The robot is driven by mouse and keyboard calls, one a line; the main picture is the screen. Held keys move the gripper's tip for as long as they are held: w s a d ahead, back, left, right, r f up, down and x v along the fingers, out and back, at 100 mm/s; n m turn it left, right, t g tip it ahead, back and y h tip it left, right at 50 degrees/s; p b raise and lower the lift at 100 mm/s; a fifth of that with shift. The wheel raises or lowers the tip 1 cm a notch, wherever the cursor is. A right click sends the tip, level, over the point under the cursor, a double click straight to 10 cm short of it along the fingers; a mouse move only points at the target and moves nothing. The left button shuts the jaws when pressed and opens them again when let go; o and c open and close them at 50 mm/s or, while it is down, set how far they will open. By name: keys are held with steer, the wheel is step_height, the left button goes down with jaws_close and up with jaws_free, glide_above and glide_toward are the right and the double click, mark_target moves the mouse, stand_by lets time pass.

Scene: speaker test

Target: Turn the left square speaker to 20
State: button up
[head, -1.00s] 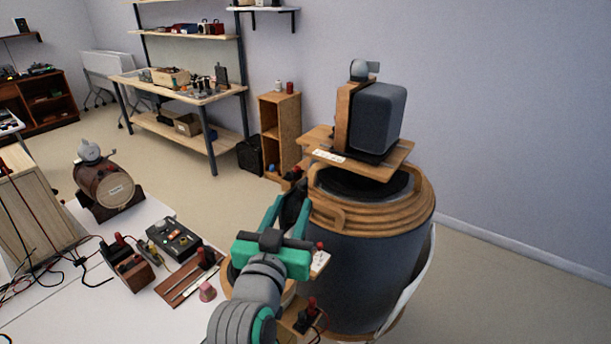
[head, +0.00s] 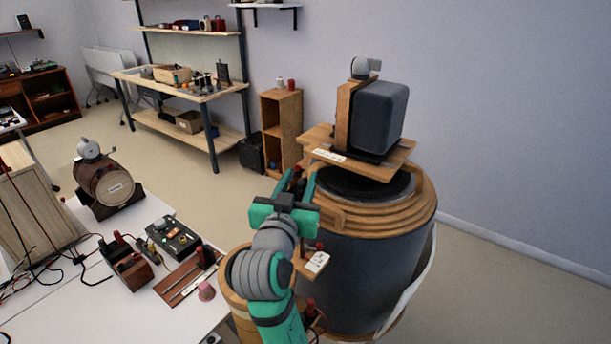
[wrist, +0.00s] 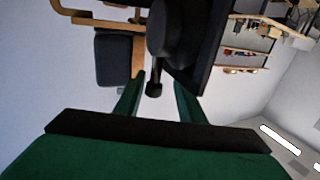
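One dark grey square speaker (head: 379,118) stands upright against a wooden upright on a wooden plate (head: 392,160), above a large round drum (head: 360,260). I see only this one square speaker in the head view. A dark box, apparently this speaker (wrist: 113,58), shows in the wrist view beside a wooden strip. My green gripper (head: 296,182) is in front of the drum, left of and below the speaker. In the wrist view its fingers (wrist: 158,95) are apart, with a black knob-ended part (wrist: 154,88) showing between or beyond them. I cannot tell whether they touch it.
A white table (head: 70,300) at left holds a small barrel (head: 103,183), a control box (head: 173,238), a slotted wooden board (head: 188,279) and loose cables. Shelving stands behind; floor between is open.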

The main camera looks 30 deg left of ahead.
steer(key=shift+w, duration=1.4)
steer(key=shift+d, duration=0.1)
jaws_close()
steer(key=shift+w, duration=0.15)
steer(key=shift+s+a+n+g+y, duration=0.2)
steer(key=shift+n+g+y, duration=0.25)
steer(key=shift+n+y, duration=0.3)
steer(key=shift+s+a+n+g+y, duration=0.2)
steer(key=shift+n+g+y, duration=0.3)
steer(key=shift+y, duration=0.5)
steer(key=shift+s+a+n+g+y, duration=0.1)
steer(key=shift+a+n+g+y, duration=0.3)
steer(key=shift+n+y, duration=0.35)
steer(key=shift+d, duration=0.1)
